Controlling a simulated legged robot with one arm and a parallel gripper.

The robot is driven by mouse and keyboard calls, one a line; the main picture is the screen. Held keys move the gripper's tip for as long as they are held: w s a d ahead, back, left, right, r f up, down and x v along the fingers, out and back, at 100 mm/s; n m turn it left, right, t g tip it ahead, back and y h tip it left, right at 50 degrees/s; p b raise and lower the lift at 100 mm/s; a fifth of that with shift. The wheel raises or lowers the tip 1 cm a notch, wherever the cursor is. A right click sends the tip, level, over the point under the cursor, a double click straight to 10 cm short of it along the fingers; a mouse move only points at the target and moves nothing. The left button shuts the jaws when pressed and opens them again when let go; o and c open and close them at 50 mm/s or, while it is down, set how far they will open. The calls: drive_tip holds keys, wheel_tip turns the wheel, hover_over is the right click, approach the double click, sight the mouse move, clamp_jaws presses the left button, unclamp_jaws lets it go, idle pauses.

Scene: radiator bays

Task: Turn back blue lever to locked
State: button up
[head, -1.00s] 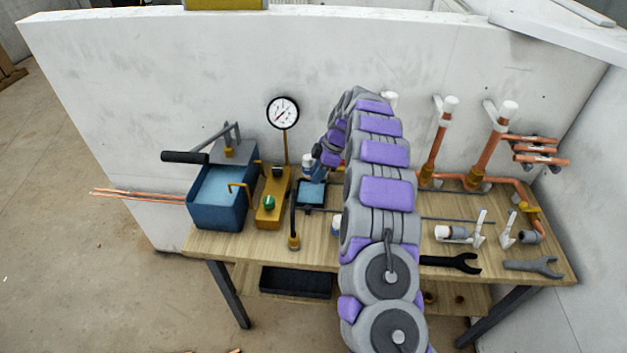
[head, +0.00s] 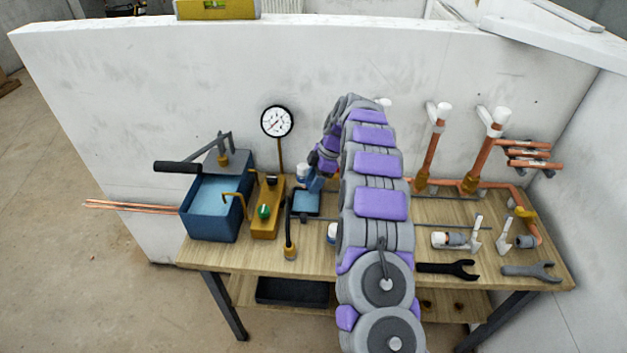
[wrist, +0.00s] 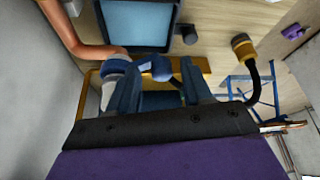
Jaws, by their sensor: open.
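In the wrist view, my gripper (wrist: 158,78) is open, with its two dark blue fingers reaching toward the pipework. A small blue part, seemingly the blue lever (wrist: 162,67), shows between the fingers in front of a brass-coloured bar (wrist: 203,66). I cannot tell whether a finger touches it. In the head view, my gripper (head: 316,164) is near the wall behind the bench, and a bit of blue (head: 315,183) shows just below it. My arm hides much of that area, and the lever's angle is unclear.
The wooden bench (head: 460,210) carries a blue tank pump (head: 212,208), a yellow block with a green knob (head: 267,212), and a gauge (head: 277,121) behind it. Copper risers (head: 430,155), white fittings and two wrenches (head: 448,269) lie right of my arm.

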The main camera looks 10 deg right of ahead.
drive_tip(key=p+v, duration=0.1)
drive_tip(key=v, duration=0.6)
drive_tip(key=shift+r+p, duration=0.15)
drive_tip(key=shift+p, duration=0.25)
drive_tip(key=shift+d, duration=0.1)
drive_tip(key=s+a+r+m, duration=0.3)
drive_tip(key=s+r, duration=0.1)
drive_tip(key=s, duration=0.3)
drive_tip(key=s+a+r+m+g+h, duration=0.1)
drive_tip(key=s+a+r+m, duration=0.15)
drive_tip(key=s+r, duration=0.4)
drive_tip(key=s+a+r+m, duration=0.2)
drive_tip(key=s+a+r, duration=0.15)
drive_tip(key=s, duration=0.45)
drive_tip(key=s+d+f+m+h, duration=0.1)
drive_tip(key=s+m, duration=0.2)
drive_tip(key=s, duration=0.7)
drive_tip(key=s+d+f+m+h, duration=0.1)
drive_tip(key=s+f+m, duration=0.1)
drive_tip(key=s, duration=0.9)
drive_tip(key=s+d+f+m+g+h, duration=0.1)
drive_tip(key=s+m, duration=0.4)
drive_tip(key=s, duration=0.5)
drive_tip(key=shift+s+f, duration=0.2)
drive_tip(key=shift+f, duration=0.25)
